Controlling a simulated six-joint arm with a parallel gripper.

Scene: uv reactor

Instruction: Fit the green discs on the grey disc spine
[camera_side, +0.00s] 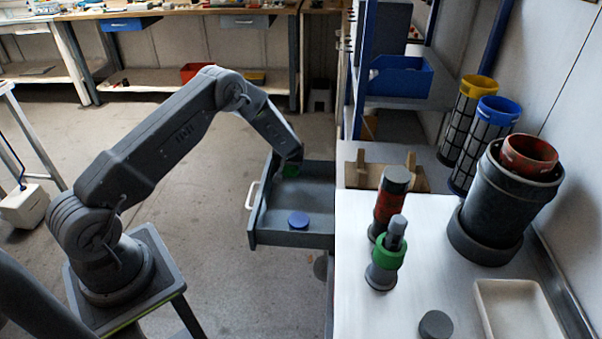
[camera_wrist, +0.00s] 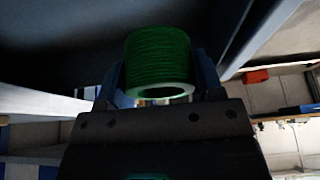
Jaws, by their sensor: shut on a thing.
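My gripper (camera_side: 289,158) is above the open grey drawer. It is shut on a green disc (camera_wrist: 157,62), which sits between the two fingers in the wrist view. The same disc shows only as a small dark green patch in the side view (camera_side: 292,170). I cannot tell whether it still touches the drawer. The grey disc spine (camera_side: 396,226) stands upright on the white table, well to the right of my gripper. Another green disc (camera_side: 388,252) sits around the spine, above its wider grey base.
The drawer (camera_side: 292,239) has raised walls and holds a blue disc (camera_side: 298,220). Near the spine stand a red cylinder (camera_side: 388,211) with a grey top, a grey cap (camera_side: 436,325), a white tray (camera_side: 515,289) and a large dark vessel (camera_side: 500,215).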

